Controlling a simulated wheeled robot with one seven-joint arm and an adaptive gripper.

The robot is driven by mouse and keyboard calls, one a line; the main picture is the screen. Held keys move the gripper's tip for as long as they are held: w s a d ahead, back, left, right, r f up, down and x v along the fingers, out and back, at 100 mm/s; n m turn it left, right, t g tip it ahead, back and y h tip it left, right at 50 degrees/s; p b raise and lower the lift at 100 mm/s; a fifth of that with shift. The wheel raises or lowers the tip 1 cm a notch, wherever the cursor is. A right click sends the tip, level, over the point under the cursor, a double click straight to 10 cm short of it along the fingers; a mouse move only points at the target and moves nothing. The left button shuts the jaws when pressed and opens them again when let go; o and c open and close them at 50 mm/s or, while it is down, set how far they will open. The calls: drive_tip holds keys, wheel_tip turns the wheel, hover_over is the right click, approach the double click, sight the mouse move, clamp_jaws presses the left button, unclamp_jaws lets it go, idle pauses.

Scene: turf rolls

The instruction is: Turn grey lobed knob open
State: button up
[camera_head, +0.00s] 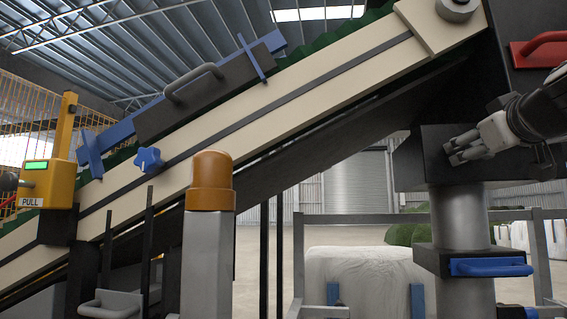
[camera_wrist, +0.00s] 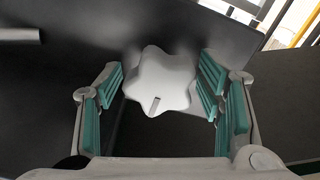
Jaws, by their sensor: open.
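The grey lobed knob (camera_wrist: 160,78) is in the upper middle of the wrist view, in front of a dark panel. A short dark mark shows on its face near the lower edge. My gripper (camera_wrist: 162,82) is open, with one teal-padded finger to the left of the knob and one to the right. The right pads look very close to a lobe; I cannot tell if they touch. In the head view my gripper (camera_head: 462,151) is at the right, in front of a dark box (camera_head: 430,165) on a grey post. I cannot make out the knob there.
A red handle (camera_head: 540,48) sits above my arm and a blue handle (camera_head: 490,267) below the box. A cream conveyor (camera_head: 290,95) slopes across the head view, with a blue lobed knob (camera_head: 149,159) on its side. An orange-capped post (camera_head: 211,180) stands centre-left.

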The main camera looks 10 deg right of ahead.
drive_tip(key=c, duration=1.2)
drive_tip(key=m, duration=0.4)
drive_tip(key=shift+m+b, duration=0.3)
drive_tip(key=shift+b, duration=0.05)
drive_tip(key=m, duration=0.4)
drive_tip(key=shift+d+m, duration=0.2)
drive_tip(key=shift+m, duration=0.1)
drive_tip(key=m+p, duration=0.1)
drive_tip(key=m, duration=0.3)
drive_tip(key=shift+d+m, duration=0.1)
drive_tip(key=shift+m, duration=0.2)
drive_tip(key=shift+s+f+m+p, duration=0.15)
drive_tip(key=shift+m+p, duration=0.25)
drive_tip(key=shift+m, duration=1.7)
